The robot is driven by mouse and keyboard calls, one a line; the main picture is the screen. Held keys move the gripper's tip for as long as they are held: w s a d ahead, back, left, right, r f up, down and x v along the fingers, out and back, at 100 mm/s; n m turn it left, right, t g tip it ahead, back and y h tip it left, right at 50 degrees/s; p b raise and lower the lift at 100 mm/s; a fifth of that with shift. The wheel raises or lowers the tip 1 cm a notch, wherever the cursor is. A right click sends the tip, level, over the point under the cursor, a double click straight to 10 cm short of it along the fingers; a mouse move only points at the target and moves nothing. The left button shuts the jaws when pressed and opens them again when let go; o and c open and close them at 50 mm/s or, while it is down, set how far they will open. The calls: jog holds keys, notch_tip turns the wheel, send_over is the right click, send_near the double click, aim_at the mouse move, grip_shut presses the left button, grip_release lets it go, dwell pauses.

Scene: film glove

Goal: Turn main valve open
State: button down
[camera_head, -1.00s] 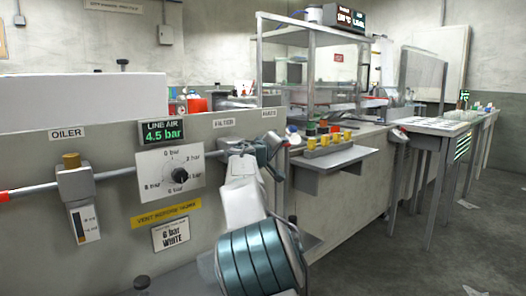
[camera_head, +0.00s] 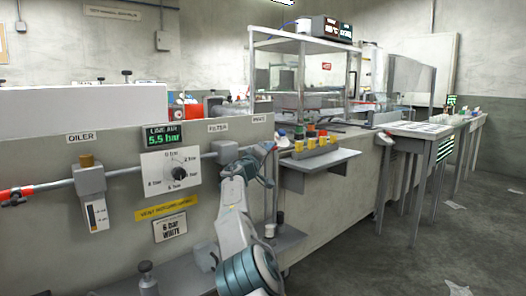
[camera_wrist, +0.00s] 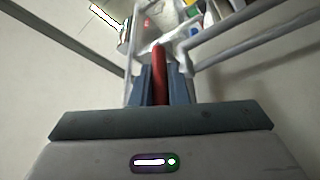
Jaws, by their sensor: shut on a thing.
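My gripper (camera_head: 268,150) is at the right end of the grey panel (camera_head: 110,190), by the filter (camera_head: 225,151). In the wrist view my gripper (camera_wrist: 160,82) is shut on a slim red handle (camera_wrist: 159,58), which stands up between the two fingers. I take this for the main valve's handle. The valve body is mostly hidden behind my gripper in the head view, so I cannot tell how far the handle is turned. The line air display (camera_head: 164,136) reads 5.5 bar. The round dial (camera_head: 177,170) sits just below it.
The oiler (camera_head: 90,180) hangs at the left on the pipe (camera_head: 60,184), with a red part (camera_head: 14,196) at the far left. A shelf with yellow-fronted pieces (camera_head: 318,148) juts out right of my gripper. The floor at the right is mostly clear.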

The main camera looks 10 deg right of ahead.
jog(key=shift+d+f, duration=0.2)
jog(key=shift+d, duration=0.05)
jog(key=c, duration=1.4)
grip_release()
jog(key=shift+d, duration=0.1)
jog(key=shift+a+r, duration=0.1)
jog(key=shift+a, duration=0.25)
jog(key=shift+s+a+b, duration=0.25)
jog(key=shift+a+b, duration=0.1)
jog(key=b+v, duration=0.3)
jog(key=v, duration=1)
jog(key=shift+d+b, duration=0.2)
jog(key=shift+b, duration=0.15)
jog(key=shift+s, duration=0.1)
